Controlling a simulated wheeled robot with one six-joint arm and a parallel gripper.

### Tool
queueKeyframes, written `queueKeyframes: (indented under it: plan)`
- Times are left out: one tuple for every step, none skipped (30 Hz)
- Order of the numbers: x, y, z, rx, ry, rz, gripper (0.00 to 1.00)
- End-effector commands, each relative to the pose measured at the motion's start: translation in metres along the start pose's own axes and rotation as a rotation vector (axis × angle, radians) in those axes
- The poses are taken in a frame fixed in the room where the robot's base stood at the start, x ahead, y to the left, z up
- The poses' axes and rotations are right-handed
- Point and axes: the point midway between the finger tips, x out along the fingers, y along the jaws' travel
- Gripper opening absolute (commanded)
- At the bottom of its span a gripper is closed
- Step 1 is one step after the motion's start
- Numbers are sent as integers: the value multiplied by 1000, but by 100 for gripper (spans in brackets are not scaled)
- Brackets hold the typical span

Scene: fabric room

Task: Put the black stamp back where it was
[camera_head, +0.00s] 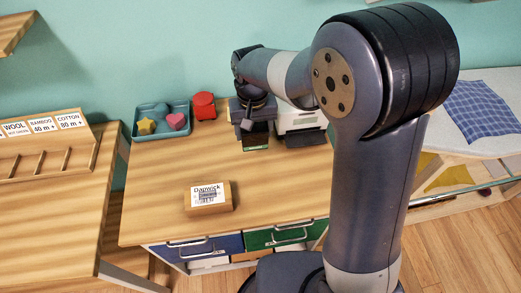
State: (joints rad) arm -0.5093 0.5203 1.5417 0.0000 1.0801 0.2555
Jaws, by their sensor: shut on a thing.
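My gripper (250,122) points down at the back of the wooden desk, beside a white machine. It is shut on a dark thing, which I take to be the black stamp; the jaws and wrist hide most of it. Just below the jaws is a dark, flat item with a green front edge (255,148). I cannot tell whether the stamp touches it. A wooden block (225,205) with a white card reading "Dapwick" (207,193) stands near the desk's front, with a dark printed mark on the card.
A teal tray (160,136) with star, heart and round shapes and a red container (203,106) stand left of my gripper. The white machine (300,118) stands close on its right. The desk's middle (160,180) is clear. A labelled wooden rack (45,150) is at far left.

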Motion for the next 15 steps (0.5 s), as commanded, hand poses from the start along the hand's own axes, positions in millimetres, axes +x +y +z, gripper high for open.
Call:
queueKeyframes:
  plan:
    - [10, 0, 1, 0, -5, 1, 39]
    - [16, 0, 1, 0, -6, 1, 39]
    - [22, 0, 1, 0, -4, 1, 39]
    - [26, 0, 1, 0, -4, 1, 39]
    - [30, 0, 0, 0, -3, 1, 39]
    - [33, 0, 0, 0, -2, 0, 39]
    - [35, 0, 0, 0, -2, 0, 39]
    - [38, 0, 0, 0, -1, 0, 39]
    - [42, 0, 0, 0, -2, 1, 39]
    - [46, 0, 1, 0, -4, 1, 39]
    - [51, 0, 1, 0, -4, 1, 39]
    - [57, 0, 1, 0, -4, 1, 39]
    - [62, 0, 1, 0, -4, 1, 39]
    - [66, 0, 1, 0, -3, 1, 39]
    - [69, 0, 0, 0, -2, 1, 39]
